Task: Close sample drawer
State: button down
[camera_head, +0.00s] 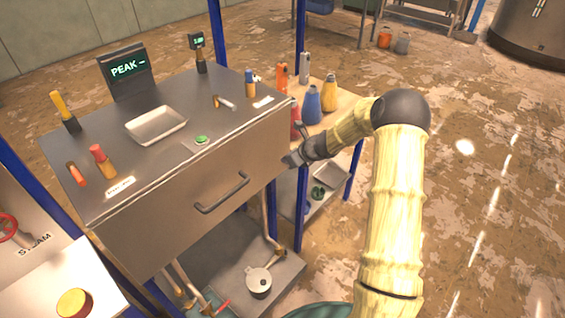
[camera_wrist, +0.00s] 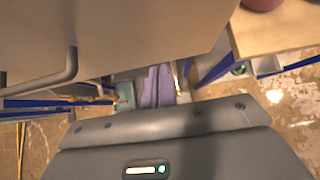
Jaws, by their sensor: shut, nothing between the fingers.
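The sample drawer (camera_head: 180,205) is the wide grey-brown front with a dark bar handle (camera_head: 222,192), under the metal worktop. Its front looks about in line with the worktop's edge; I cannot tell whether a small gap remains. My gripper (camera_head: 289,160) is shut and empty at the right end of the drawer front, away from the handle. Whether it touches the front is unclear. In the wrist view the drawer front fills the upper left, with the handle (camera_wrist: 58,78) at the left; my fingertips cannot be made out there.
The worktop holds a metal tray (camera_head: 157,125), a green button (camera_head: 202,139) and a PEAK display (camera_head: 124,68). A wooden side shelf with several bottles (camera_head: 312,104) stands close behind my gripper. Blue posts (camera_head: 299,212) rise beside the drawer. The floor at right is open.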

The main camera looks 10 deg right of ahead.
jog(key=v, duration=0.6)
jog(key=shift+s+d+r+b, duration=0.15)
jog(key=shift+s+d+b, duration=0.05)
jog(key=shift+s+b, duration=0.1)
jog(key=shift+w, duration=0.1)
jog(key=s+a+r+n+g+h, duration=0.1)
jog(key=s+r+n+g+h, duration=0.1)
jog(key=s+n, duration=1.2)
jog(key=s+a+r+n+g+h, duration=0.1)
jog(key=s+r+n+g+h, duration=0.1)
jog(key=s+n, duration=1.2)
notch_tip(320, 180, up, 3)
jog(key=s+h, duration=0.1)
jog(key=s, duration=0.1)
jog(key=shift+s+a+f+h, duration=0.2)
jog(key=shift+s+h, duration=0.1)
